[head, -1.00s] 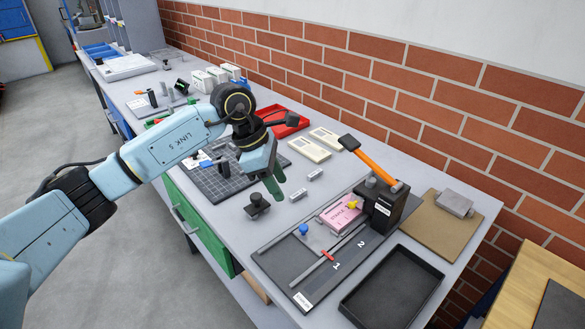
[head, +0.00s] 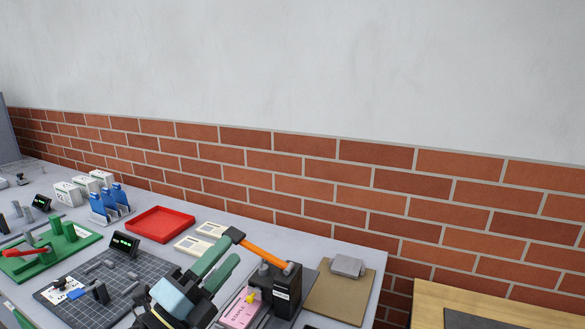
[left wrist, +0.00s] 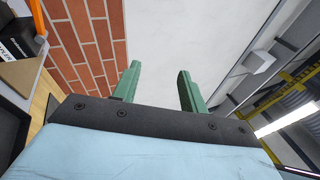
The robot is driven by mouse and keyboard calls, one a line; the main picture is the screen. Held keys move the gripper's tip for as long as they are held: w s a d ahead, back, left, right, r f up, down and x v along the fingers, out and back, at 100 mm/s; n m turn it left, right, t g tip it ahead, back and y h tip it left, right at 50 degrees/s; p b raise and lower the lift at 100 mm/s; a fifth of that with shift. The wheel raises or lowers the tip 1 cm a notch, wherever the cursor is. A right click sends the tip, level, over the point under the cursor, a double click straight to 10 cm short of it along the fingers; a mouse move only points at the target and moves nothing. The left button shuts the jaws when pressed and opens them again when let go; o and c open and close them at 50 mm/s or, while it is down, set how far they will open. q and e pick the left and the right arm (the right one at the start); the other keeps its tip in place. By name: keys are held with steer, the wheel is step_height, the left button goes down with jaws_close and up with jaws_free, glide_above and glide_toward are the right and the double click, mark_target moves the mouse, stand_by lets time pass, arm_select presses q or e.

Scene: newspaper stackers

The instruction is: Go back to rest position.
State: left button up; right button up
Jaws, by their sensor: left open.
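My left gripper (head: 230,249) is at the bottom middle of the head view, its green fingers pointing up and to the right. It is in front of the bench, beside the black box with the orange-handled tool in this view. In the left wrist view, its two green fingers (left wrist: 160,71) stand apart with nothing between them. Beyond them are brick, pale wall and ceiling. My right gripper is in no view.
A red tray (head: 160,225), gridded mat (head: 72,300), green fixture (head: 45,255) and brown board (head: 341,298) share the bench. A brick wall (head: 300,190) stands behind.

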arm_select(q)
steer(key=s+a+f+n+g+y, duration=0.2)
steer(key=s+a+f+n+y, duration=0.3)
steer(key=f+n+y, duration=0.4)
steer(key=s+a+f+n+g+y, duration=0.2)
steer(key=a+f+n+y, duration=0.5)
steer(key=n, duration=0.5)
steer(key=s+d+f+n+g+h, duration=0.1)
steer(key=s+f+n+g, duration=0.1)
steer(key=s+f+g, duration=0.55)
steer(key=s+f+n+g+h, duration=0.2)
steer(key=s+f+g, duration=0.15)
steer(key=s, duration=0.75)
step_height(320, 180, down, 27)
steer(key=s, duration=0.2)
steer(key=s+a+f+g+b, duration=0.1)
steer(key=s+a+f+g, duration=0.1)
steer(key=s+f, duration=1.2)
steer(key=shift+s+a+f+y, duration=0.25)
steer(key=shift+s+f+y, duration=0.05)
steer(key=shift+s, duration=0.95)
